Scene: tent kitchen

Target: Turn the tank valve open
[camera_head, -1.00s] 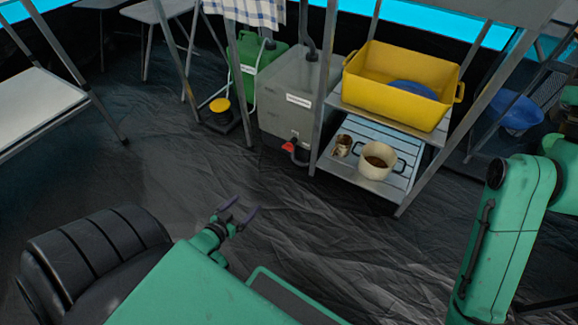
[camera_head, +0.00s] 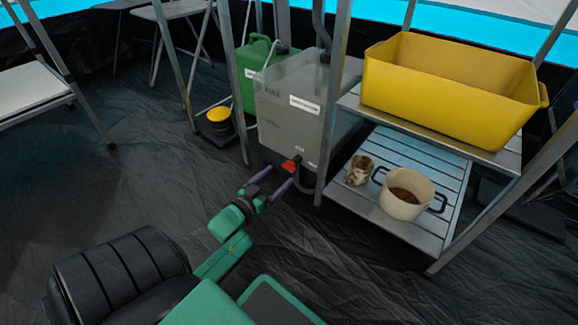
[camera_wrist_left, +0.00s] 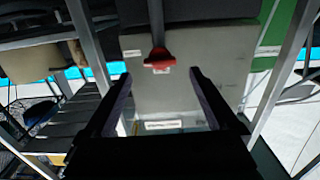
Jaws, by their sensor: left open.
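The grey tank (camera_head: 290,113) stands on the floor under the metal frame, with a red valve handle (camera_head: 291,164) low on its front. My left gripper (camera_head: 277,176) is open, its two dark fingers pointing at the valve from the front. In the left wrist view the red valve handle (camera_wrist_left: 159,61) lies beyond and between the open fingertips (camera_wrist_left: 158,75), and the tank face (camera_wrist_left: 185,90) fills the middle. The handle appears apart from the fingers; the exact gap is hard to tell. My right gripper is not in view.
To the right, a metal rack holds a yellow bin (camera_head: 447,85) above and a cream pot (camera_head: 407,191) with a small tin (camera_head: 360,170) below. A frame leg (camera_head: 331,120) stands close right of the valve. A green canister (camera_head: 262,70) is behind left.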

